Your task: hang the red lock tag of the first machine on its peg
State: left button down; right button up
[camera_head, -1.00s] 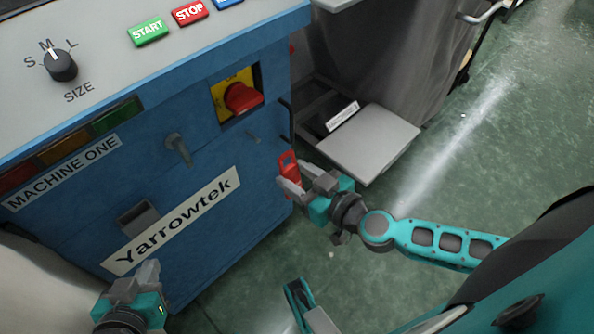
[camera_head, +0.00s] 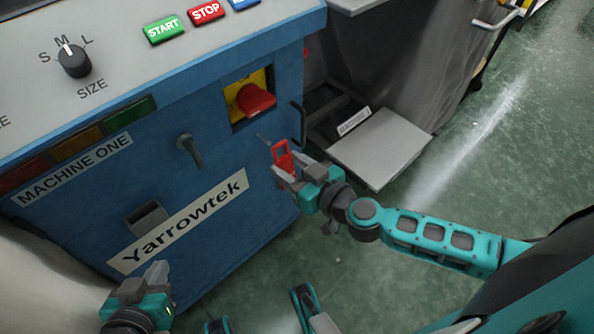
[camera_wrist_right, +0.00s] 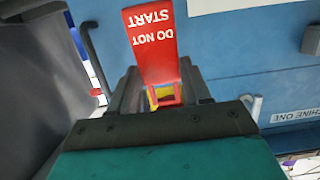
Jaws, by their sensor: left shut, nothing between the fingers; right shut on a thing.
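The red lock tag (camera_head: 283,157) is held upright in my right gripper (camera_head: 287,179), in front of the right part of the first machine's blue front (camera_head: 225,150). In the right wrist view the tag (camera_wrist_right: 152,45) reads "DO NOT START" upside down, and its lower end is between the fingers. My left gripper (camera_head: 157,272) is shut and empty, low at the left.
A black handle (camera_head: 298,122) is at the machine's right edge, close to the tag. A grey flat panel (camera_head: 380,148) is at the right, above green floor.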

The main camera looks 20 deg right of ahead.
aim_at(285, 162)
jog(key=shift+r+b+x, duration=0.15)
jog(key=shift+b+x, duration=0.1)
jog(key=shift+x, duration=0.8)
jog(key=shift+r+b+x, duration=0.15)
jog(key=shift+b+x, duration=0.05)
jog(key=shift+x, duration=0.8)
pick_arm(q)
jog(key=shift+w+d+r+p, duration=0.1)
jog(key=shift+w+p, duration=0.05)
jog(key=shift+p, duration=0.2)
pick_arm(e)
jog(key=shift+w+a+f, duration=0.25)
jog(key=shift+w+f, duration=0.2)
jog(key=shift+w, duration=0.25)
pick_arm(q)
jog(key=shift+f, duration=0.2)
pick_arm(e)
jog(key=o, duration=1.2)
jog(key=shift+s, duration=0.1)
